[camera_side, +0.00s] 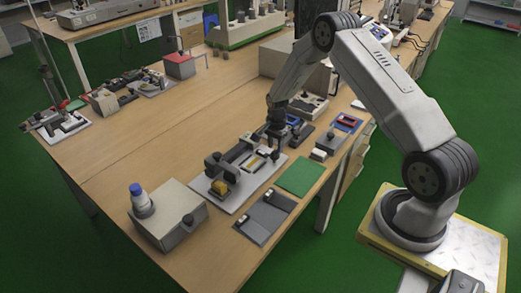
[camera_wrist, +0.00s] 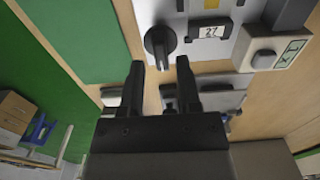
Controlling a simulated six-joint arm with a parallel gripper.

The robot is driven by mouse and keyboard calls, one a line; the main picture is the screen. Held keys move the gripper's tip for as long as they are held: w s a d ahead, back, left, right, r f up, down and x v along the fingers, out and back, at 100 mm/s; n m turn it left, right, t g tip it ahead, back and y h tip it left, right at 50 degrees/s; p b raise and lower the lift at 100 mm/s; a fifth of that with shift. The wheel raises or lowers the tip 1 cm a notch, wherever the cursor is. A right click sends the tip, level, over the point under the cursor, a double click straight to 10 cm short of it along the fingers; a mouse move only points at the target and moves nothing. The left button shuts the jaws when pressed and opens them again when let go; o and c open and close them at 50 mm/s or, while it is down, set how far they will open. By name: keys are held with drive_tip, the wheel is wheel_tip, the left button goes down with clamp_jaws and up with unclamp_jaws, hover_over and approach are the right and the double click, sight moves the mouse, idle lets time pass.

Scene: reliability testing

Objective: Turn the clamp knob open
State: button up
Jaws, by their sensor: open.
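In the wrist view a round black knob (camera_wrist: 160,41) with a raised grip bar sits at the edge of a pale plate (camera_wrist: 222,50). I take it for the clamp knob, but cannot be sure. My gripper (camera_wrist: 160,70) is open and empty, its two black fingers pointing toward the knob. The knob shows just beyond the fingertips, roughly centred on the gap between them; the distance is hard to judge. In the side view my gripper (camera_side: 276,147) hangs over the far end of the fixture plate (camera_side: 229,205), and I cannot make out this knob there.
Beside the plate lie a green mat (camera_side: 301,176) and a grey tray (camera_side: 264,218). A grey box with a blue-topped button (camera_side: 138,190) stands at the table's near end. Bare wood shows left of the plate.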

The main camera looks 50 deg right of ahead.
sight(274, 151)
drive_tip(key=shift+r, duration=1.25)
drive_tip(key=shift+a+r, duration=0.4)
drive_tip(key=s+a+r+n+t, duration=0.1)
drive_tip(key=s+a+r+n, duration=0.6)
drive_tip(key=s+a+n, duration=0.1)
drive_tip(key=s+a+r+n+t, duration=0.1)
drive_tip(key=s+a+r+n, duration=0.7)
drive_tip(key=a, duration=0.5)
drive_tip(key=shift+s+r+n+t, duration=0.2)
drive_tip(key=shift+s+n+t, duration=0.1)
drive_tip(key=shift+s+n, duration=0.6)
